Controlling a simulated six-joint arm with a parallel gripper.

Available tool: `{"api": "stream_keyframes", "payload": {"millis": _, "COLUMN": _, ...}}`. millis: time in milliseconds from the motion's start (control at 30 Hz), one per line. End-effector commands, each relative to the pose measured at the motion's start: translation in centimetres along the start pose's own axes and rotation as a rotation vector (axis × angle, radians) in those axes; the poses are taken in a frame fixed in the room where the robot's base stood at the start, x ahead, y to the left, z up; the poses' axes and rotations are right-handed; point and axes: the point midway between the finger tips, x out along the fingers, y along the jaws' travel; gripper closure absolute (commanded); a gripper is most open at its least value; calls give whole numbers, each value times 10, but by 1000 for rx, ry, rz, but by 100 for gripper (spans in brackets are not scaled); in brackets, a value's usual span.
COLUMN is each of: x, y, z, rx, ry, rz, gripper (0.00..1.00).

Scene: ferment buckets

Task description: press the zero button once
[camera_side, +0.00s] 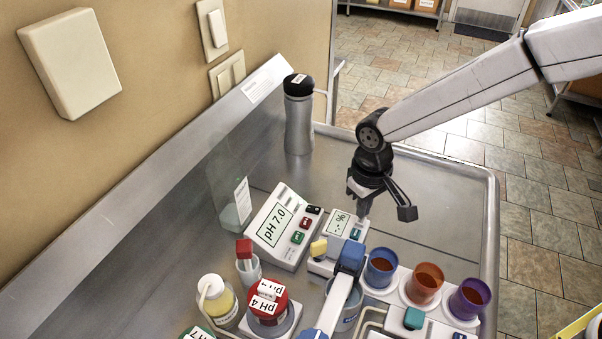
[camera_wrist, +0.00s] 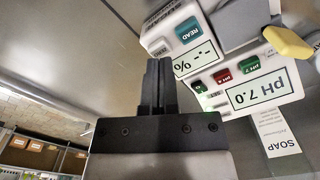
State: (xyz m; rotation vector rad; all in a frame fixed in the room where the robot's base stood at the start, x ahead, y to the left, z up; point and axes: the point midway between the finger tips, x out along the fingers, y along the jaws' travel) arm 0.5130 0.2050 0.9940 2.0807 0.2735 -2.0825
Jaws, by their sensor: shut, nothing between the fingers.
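The small white meter (camera_side: 340,222) stands on the steel bench, with a display reading "-.- %". In the wrist view the meter (camera_wrist: 174,20) shows a teal READ button (camera_wrist: 189,30) and a small pale grey button (camera_wrist: 160,49) with lettering that looks like ZERO. My gripper (camera_side: 362,214) is shut and empty, pointing down at the meter's right edge. In the wrist view my fingertips (camera_wrist: 159,62) lie just below the pale button in the picture, partly covering the area around it. I cannot tell whether they touch it.
The pH meter (camera_side: 283,228), reading 7.0, has black, red and green buttons and stands left of the small meter. Several cups (camera_side: 424,284) of dark liquid stand in a white rack at the right front. A steel flask (camera_side: 298,120) stands behind. The bench right of my gripper is clear.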

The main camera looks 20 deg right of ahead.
Motion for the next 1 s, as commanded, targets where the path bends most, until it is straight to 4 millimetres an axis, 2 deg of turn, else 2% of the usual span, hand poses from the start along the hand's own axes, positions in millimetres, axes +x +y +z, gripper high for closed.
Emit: {"api": "stream_keyframes", "payload": {"millis": 1000, "x": 18, "y": 0, "z": 0, "rx": 0, "ry": 0, "rz": 0, "gripper": 100}}
